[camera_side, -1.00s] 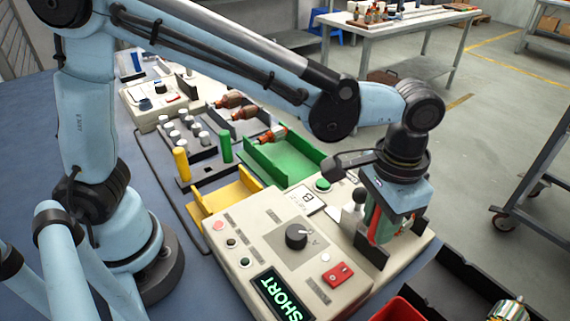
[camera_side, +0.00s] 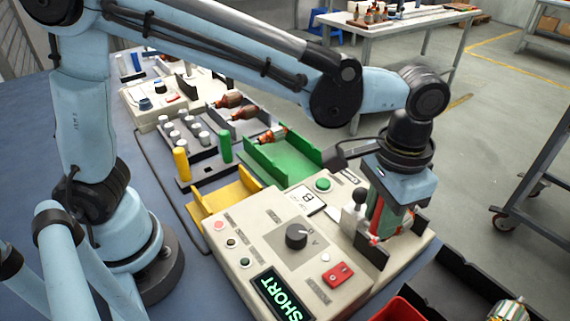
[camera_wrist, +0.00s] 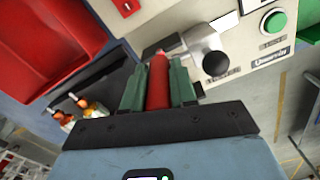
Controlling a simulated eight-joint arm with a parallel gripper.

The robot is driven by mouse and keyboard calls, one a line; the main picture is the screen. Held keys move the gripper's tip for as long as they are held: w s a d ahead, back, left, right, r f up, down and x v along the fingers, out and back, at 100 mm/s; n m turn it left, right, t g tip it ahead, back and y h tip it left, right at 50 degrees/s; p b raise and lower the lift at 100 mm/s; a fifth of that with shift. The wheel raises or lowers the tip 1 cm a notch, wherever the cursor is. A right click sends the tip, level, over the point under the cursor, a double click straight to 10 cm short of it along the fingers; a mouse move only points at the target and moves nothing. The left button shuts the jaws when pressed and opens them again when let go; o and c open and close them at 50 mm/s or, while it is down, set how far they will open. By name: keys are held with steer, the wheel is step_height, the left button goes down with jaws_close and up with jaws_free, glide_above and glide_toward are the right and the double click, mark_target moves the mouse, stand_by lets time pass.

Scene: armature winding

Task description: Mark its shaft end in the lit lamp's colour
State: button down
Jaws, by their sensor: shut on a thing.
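My gripper (camera_wrist: 158,85) is shut on a red marker (camera_wrist: 158,78), held between its green fingers. In the side view my gripper (camera_side: 386,228) is low over the dark cradle at the right end of the tester (camera_side: 270,222). The display (camera_side: 279,295) reads SHORT. Of the small lamps, the pinkish-red lamp (camera_side: 219,225) looks lit and the other two look dark.
A yellow marker (camera_side: 181,164) and a green marker (camera_side: 225,146) stand in the rack. Yellow (camera_side: 215,200) and green (camera_side: 290,160) trays lie behind the tester. A black-knobbed lever (camera_wrist: 208,58) stands close beside the gripper. A red bin (camera_side: 400,309) is in front.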

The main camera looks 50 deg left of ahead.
steer(key=shift+r, duration=2.15)
